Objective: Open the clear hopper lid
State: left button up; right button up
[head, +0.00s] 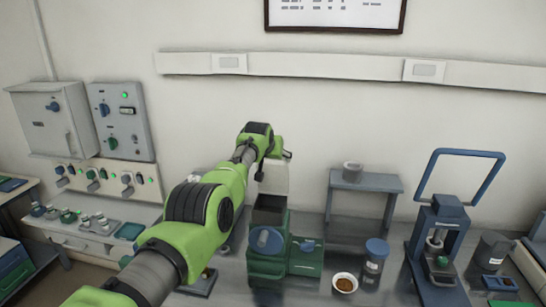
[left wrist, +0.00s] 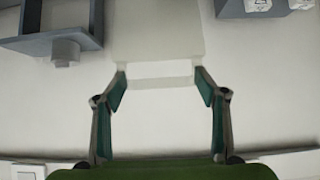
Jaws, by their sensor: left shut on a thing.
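The green machine (head: 268,245) with a dark open hopper (head: 268,212) stands on the bench in the middle of the head view. The clear hopper lid (head: 274,178) shows as a pale upright panel at the back of the hopper, raised off its mouth. In the left wrist view the lid (left wrist: 157,40) is a translucent pale sheet with a narrow strip at its edge. My left gripper (left wrist: 160,76) is shut on that strip, one finger at each end. In the head view the left arm largely hides the gripper. My right gripper is not in view.
A grey stand (head: 365,184) is right of the machine. A blue-lidded jar (head: 373,262) and a bowl of brown grains (head: 344,283) stand in front of it. A press with a raised blue frame (head: 440,240) is farther right. Control boxes (head: 118,122) hang on the left wall.

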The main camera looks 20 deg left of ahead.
pick_arm(q)
jog(key=shift+s+f, duration=0.2)
jog(key=shift+f, duration=0.2)
jog(key=o, duration=1.6)
jog(key=shift+r, duration=0.15)
jog(key=shift+r, duration=0.2)
jog(key=shift+r, duration=0.1)
jog(key=shift+s+d+r, duration=0.1)
jog(key=shift+v, duration=3.35)
